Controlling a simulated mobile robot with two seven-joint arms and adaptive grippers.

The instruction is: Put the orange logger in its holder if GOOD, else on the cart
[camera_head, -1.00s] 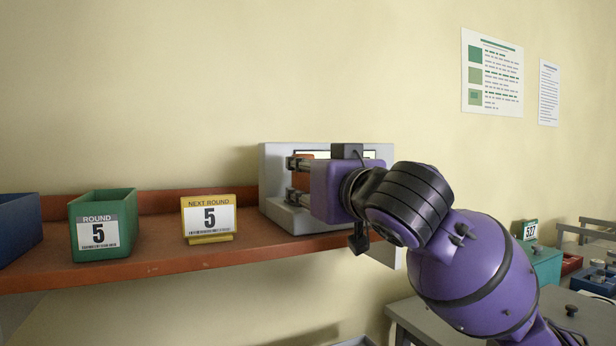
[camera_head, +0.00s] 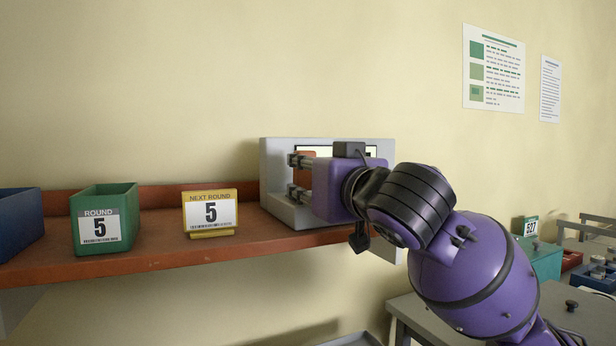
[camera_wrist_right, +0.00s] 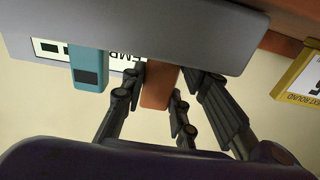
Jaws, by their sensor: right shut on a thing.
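The orange logger (camera_head: 305,176) is at the front of a grey-white device (camera_head: 276,170) on the red-brown shelf. My right gripper (camera_head: 298,177) is shut on it, and its purple wrist hides the right part of the device. In the right wrist view the fingers (camera_wrist_right: 160,92) lie on both sides of the orange logger (camera_wrist_right: 158,88). A teal logger-like block (camera_wrist_right: 88,70) is beside it on the device front. A pale display (camera_wrist_right: 122,58) shows behind, its text upside down and partly hidden. I cannot tell whether the logger is seated in a holder. My left gripper is not in view.
On the shelf (camera_head: 150,262) stand a yellow "NEXT ROUND 5" sign (camera_head: 209,212), a green "ROUND 5" bin (camera_head: 100,220) and a blue bin (camera_head: 18,225). At the lower right are a grey surface (camera_head: 410,310) and a teal box (camera_head: 543,262). Posters hang on the wall.

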